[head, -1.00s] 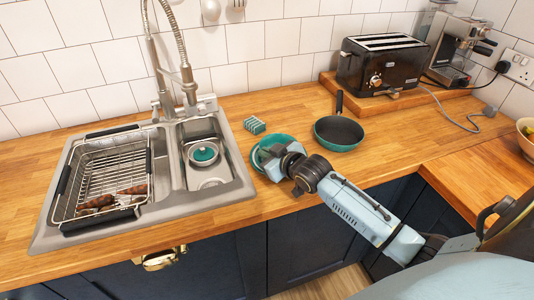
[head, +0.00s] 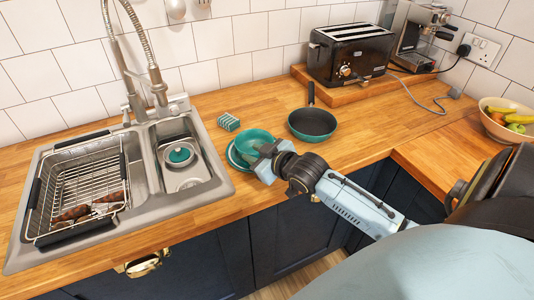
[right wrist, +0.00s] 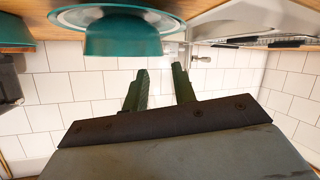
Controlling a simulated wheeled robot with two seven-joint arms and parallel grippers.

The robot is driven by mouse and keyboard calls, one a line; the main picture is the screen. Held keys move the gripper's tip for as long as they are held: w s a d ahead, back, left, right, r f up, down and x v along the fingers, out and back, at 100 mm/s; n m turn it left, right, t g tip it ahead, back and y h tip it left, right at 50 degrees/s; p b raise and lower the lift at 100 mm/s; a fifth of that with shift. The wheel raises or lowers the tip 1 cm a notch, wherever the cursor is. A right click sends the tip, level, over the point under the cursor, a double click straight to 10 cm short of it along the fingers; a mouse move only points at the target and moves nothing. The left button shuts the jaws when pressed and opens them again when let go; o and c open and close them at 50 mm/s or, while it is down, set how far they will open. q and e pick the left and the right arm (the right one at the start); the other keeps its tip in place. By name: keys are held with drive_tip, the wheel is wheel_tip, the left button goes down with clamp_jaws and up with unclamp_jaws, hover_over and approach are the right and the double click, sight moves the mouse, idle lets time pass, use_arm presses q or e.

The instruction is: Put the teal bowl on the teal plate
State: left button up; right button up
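The teal bowl (head: 256,139) rests on the teal plate (head: 233,158) on the wooden counter, right of the sink. In the upside-down right wrist view, the bowl (right wrist: 122,40) stands against the plate (right wrist: 68,18), whose rim shows on both sides of it. My right gripper (head: 262,158) is at the near side of the bowl and hides part of bowl and plate in the head view. In the right wrist view its two fingers (right wrist: 160,70) are apart with nothing between them, clear of the bowl. My left gripper is not in view.
A striped sponge (head: 229,122) lies behind the plate. A frying pan (head: 313,124) and toaster (head: 350,55) are at right, with a fruit bowl (head: 496,128) beyond.

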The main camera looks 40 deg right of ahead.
drive_tip(key=v, duration=0.6)
idle(0.4)
drive_tip(key=s+a+f+g, duration=0.3)
drive_tip(key=s+a, duration=0.1)
drive_tip(key=s, duration=0.3)
drive_tip(key=s+a+f+m+g, duration=0.1)
drive_tip(key=s+a+f+g, duration=0.25)
drive_tip(key=s, duration=0.35)
drive_tip(key=s+a+f+g, duration=0.3)
drive_tip(key=s+a+g, duration=0.15)
drive_tip(key=s, duration=0.25)
wheel_tip(320, 180, down, 27)
drive_tip(key=s+b, duration=0.2)
drive_tip(key=s+d+f+g+b, duration=0.1)
drive_tip(key=s+d+f, duration=0.1)
drive_tip(key=s+f, duration=1.3)
drive_tip(key=shift+s+d+f+g+h+b, duration=0.25)
drive_tip(key=shift+d+f+g+h+b, duration=0.05)
drive_tip(key=shift+d+f+h+b, duration=0.1)
